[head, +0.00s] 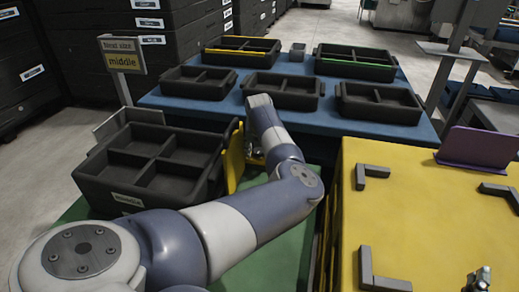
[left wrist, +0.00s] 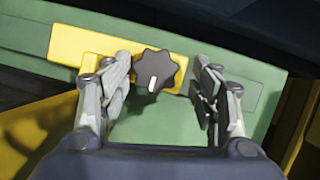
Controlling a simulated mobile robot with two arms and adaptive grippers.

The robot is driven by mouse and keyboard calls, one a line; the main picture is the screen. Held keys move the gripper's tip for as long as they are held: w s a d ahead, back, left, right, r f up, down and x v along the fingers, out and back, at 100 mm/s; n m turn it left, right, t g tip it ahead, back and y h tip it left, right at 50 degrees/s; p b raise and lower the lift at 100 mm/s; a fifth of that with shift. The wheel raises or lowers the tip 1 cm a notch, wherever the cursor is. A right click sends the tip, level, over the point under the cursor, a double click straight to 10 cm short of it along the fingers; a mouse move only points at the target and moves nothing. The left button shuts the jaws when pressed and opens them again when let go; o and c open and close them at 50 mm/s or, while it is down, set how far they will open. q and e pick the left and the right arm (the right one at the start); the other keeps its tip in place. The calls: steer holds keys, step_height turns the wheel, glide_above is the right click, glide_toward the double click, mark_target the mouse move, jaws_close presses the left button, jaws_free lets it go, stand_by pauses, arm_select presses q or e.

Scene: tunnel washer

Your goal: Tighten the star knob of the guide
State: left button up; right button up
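The star knob (left wrist: 155,70) shows in the left wrist view. It is black and lobed, with a white mark pointing down in the picture. It sits on the yellow guide (left wrist: 75,45), which lies along a green surface. My left gripper (left wrist: 162,72) is open, with one finger on each side of the knob. The left finger is very near the knob; I cannot tell if it touches. A gap shows on the right. In the head view the yellow guide (head: 234,158) stands beside a black crate, and my arm hides the knob. Part of my right gripper (head: 479,280) shows at the bottom right edge.
A black divided crate (head: 110,192) labelled "middle" stands on the green surface left of the guide. Several black trays stand on the blue table (head: 300,122) behind. A yellow table (head: 430,215) with dark corner brackets is at the right.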

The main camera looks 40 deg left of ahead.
arm_select(q)
steer(key=shift+s+a, duration=0.2)
steer(key=shift+a, duration=0.05)
steer(key=shift+s+r, duration=0.1)
steer(key=shift+r, duration=0.4)
steer(key=v, duration=0.7)
steer(key=shift+d, duration=0.25)
steer(key=shift+d+f, duration=0.1)
steer(key=shift+d, duration=0.05)
